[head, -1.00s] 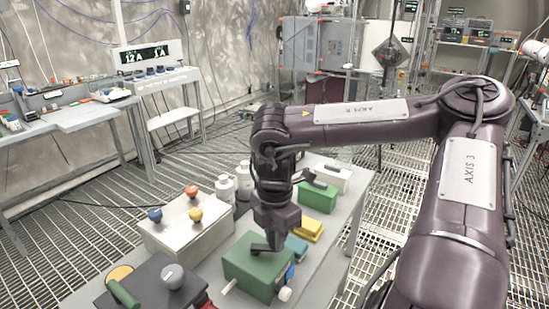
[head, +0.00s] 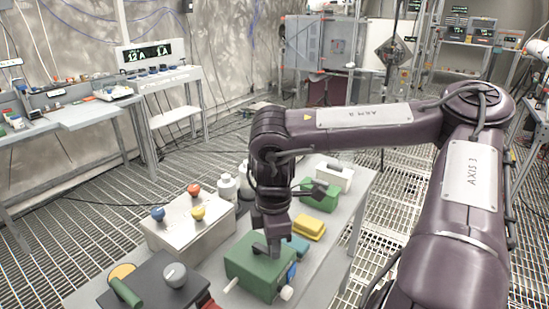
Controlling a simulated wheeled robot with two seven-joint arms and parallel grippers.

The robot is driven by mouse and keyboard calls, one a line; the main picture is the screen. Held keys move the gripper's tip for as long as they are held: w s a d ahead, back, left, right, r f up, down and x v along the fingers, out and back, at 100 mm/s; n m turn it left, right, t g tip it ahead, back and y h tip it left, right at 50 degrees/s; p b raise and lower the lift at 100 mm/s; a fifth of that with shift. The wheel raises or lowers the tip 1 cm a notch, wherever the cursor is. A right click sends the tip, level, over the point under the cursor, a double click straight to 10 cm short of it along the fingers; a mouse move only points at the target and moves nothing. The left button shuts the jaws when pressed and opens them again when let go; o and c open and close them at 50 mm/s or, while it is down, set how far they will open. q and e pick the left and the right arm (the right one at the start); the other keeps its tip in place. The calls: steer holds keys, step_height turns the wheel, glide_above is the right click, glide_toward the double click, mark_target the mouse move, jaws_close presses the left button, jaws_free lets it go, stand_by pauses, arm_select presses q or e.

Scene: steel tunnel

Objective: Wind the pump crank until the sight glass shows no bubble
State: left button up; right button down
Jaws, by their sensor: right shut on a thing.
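The pump is most likely the green box (head: 249,266) at the front of the grey bench. It has a white knob (head: 287,293) and a white stub on its sides, and a small blue panel (head: 291,272) on its right end. I cannot make out a bubble in any sight glass. My right gripper (head: 272,246) points down onto the box's top and is shut on the crank (head: 258,249). Only a short dark piece of the crank shows; the grip itself is mostly hidden by the fingers. My left gripper is not in view.
A pale box with blue, red and yellow knobs (head: 197,213) stands left of the pump. A dark box with a grey knob (head: 174,275) is at front left. A yellow block (head: 309,228), another green box (head: 320,198) and white bottles (head: 227,186) stand behind.

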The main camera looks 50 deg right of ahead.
steer(key=c, duration=1.3)
jaws_free()
steer(key=shift+r, duration=0.1)
step_height(320, 180, up, 8)
steer(key=shift+f, duration=0.15)
